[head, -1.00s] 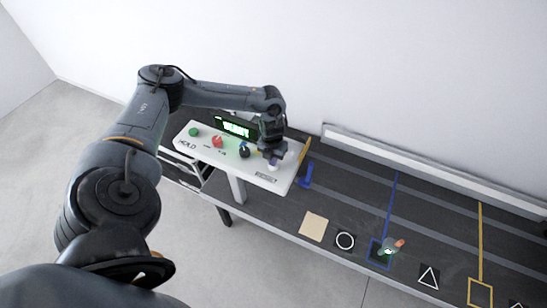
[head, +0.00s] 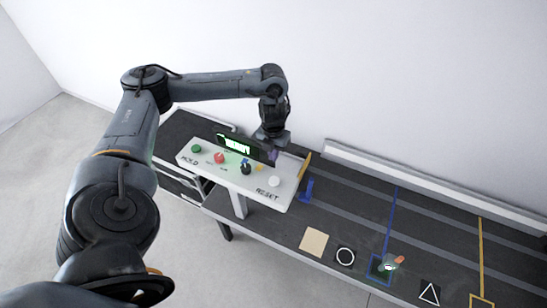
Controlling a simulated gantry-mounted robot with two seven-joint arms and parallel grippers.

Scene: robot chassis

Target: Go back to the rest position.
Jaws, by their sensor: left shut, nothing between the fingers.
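My left gripper (head: 272,154) is shut and empty. It points down just behind and above the right part of the white control panel (head: 225,173). The panel carries a green button (head: 196,148), a red button (head: 219,157), a dark knob (head: 246,168) and a white button (head: 274,181) beside the word RESET. A small display (head: 237,146) with lit green characters stands at the panel's back edge, its right end near the gripper. My right gripper is not in view.
A long dark bench (head: 380,222) runs to the lower right. It bears a blue piece (head: 307,190), a tan square (head: 314,242), marked shapes and a small grey and orange object (head: 391,263). A white wall stands close behind the bench.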

